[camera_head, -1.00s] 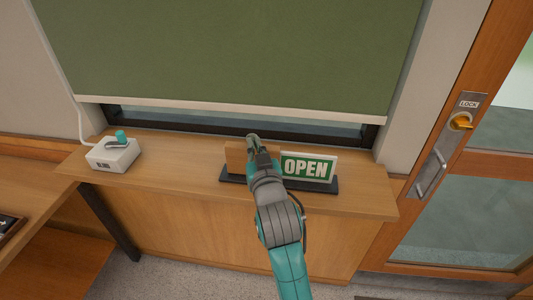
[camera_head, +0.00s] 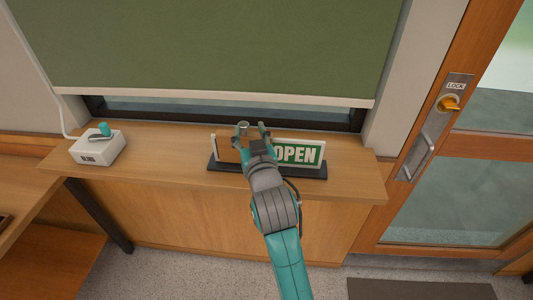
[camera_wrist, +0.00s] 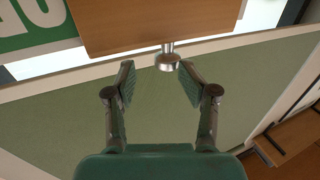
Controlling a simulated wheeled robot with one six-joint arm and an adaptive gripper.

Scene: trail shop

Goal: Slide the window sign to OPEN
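The window sign (camera_head: 308,153) stands in a dark base (camera_head: 290,171) on the sill counter, with white "OPEN" on green showing at its right. A plain wooden slider panel (camera_head: 227,152) covers its left part. In the wrist view the panel (camera_wrist: 150,22) has a small metal knob (camera_wrist: 168,61), and part of the sign (camera_wrist: 35,25) shows at the upper left. My gripper (camera_head: 254,128) is over the sign near the panel's right side. In the wrist view my gripper (camera_wrist: 156,78) is open, its fingers apart on either side of the knob's line, with no visible contact.
A green blind (camera_head: 210,45) hangs behind the counter (camera_head: 160,160). A white switch box (camera_head: 98,149) with a teal-tipped lever stands at the left. A door with a lock knob (camera_head: 449,104) and handle is at the right. The counter between box and sign is clear.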

